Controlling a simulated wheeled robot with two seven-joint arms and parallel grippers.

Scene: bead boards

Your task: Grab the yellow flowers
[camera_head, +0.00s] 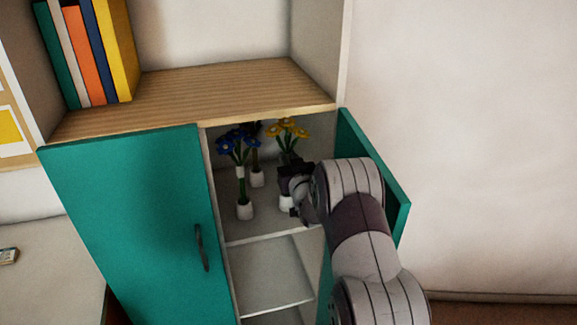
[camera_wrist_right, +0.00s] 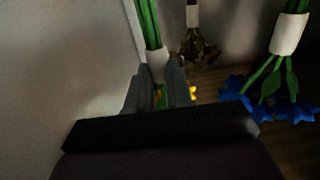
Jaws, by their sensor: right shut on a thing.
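The yellow flowers (camera_head: 287,129) stand upright inside the cabinet, at the right of its upper compartment, with a white base (camera_head: 286,203) below. My right gripper (camera_head: 290,180) reaches in and is shut on their stem, hiding part of it in the head view. In the wrist view, which looks inverted, the fingers (camera_wrist_right: 161,84) close around the stem beside a white band (camera_wrist_right: 157,64). A bit of yellow petal (camera_wrist_right: 193,93) shows past the fingers. My left gripper is in neither view.
Blue flowers (camera_head: 238,142) stand close on the left, with a dark flower (camera_head: 257,177) behind. The left teal door (camera_head: 130,230) is shut. The right teal door (camera_head: 375,160) is open beside my arm. Books (camera_head: 90,55) stand on the wooden shelf (camera_head: 200,90) above.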

